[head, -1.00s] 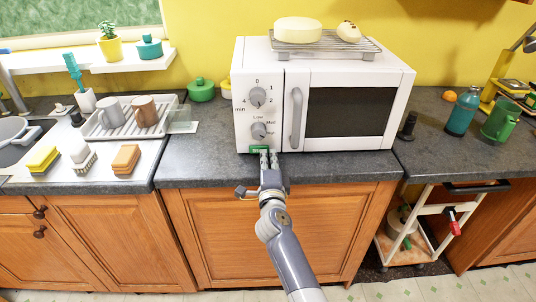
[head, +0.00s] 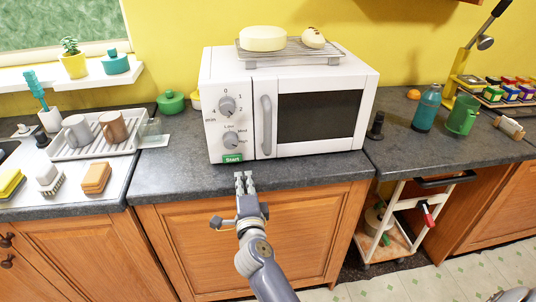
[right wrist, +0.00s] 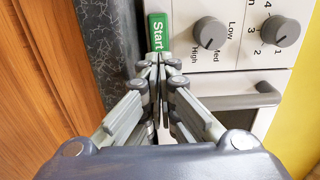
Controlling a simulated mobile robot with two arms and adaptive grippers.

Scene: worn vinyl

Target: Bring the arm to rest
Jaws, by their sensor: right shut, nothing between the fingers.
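My right gripper (head: 244,180) is shut and empty, just in front of the counter edge, below the microwave's front. In the right wrist view its closed fingertips (right wrist: 158,58) appear at the lower end of the green Start button (right wrist: 157,33). In the head view the Start button (head: 232,158) is in full sight, with a small gap between it and the fingertips. The white microwave (head: 362,115) has its door shut.
A wire rack (head: 330,53) with two pale food items stands on the microwave. A dish rack (head: 75,153) with mugs is to the left. A black pepper mill (head: 376,127), blue bottle (head: 427,108) and green mug (head: 463,115) stand right. The counter strip before the microwave is clear.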

